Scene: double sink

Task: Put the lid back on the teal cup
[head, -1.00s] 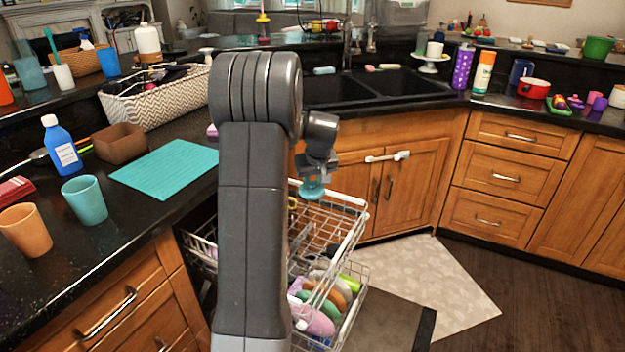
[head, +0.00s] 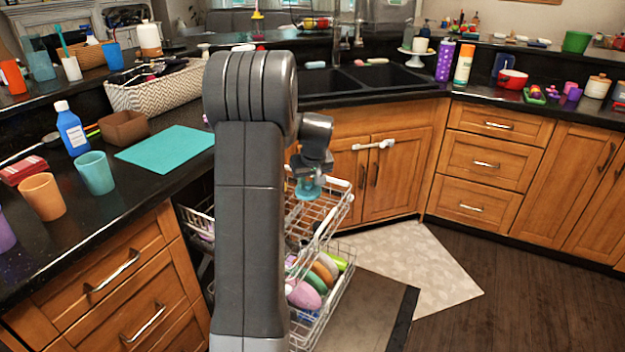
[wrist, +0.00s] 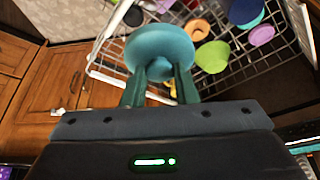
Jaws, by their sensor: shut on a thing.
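The teal cup (head: 95,173) stands upright on the black counter at the left, between an orange cup and a teal mat. Its top is open. My gripper (head: 308,180) is out over the pulled-out dishwasher rack, to the right of the cup and well apart from it. It is shut on a round teal lid (head: 309,191). In the wrist view the lid (wrist: 160,47) sits at the tips of the two fingers (wrist: 160,82), its round face filling the space beyond them. The cup does not show in the wrist view.
The dishwasher racks (head: 318,225) are open below my gripper, with several coloured dishes inside. An orange cup (head: 43,196), a blue bottle (head: 71,128) and a brown bowl (head: 124,128) stand near the teal cup. The teal mat (head: 166,149) is bare.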

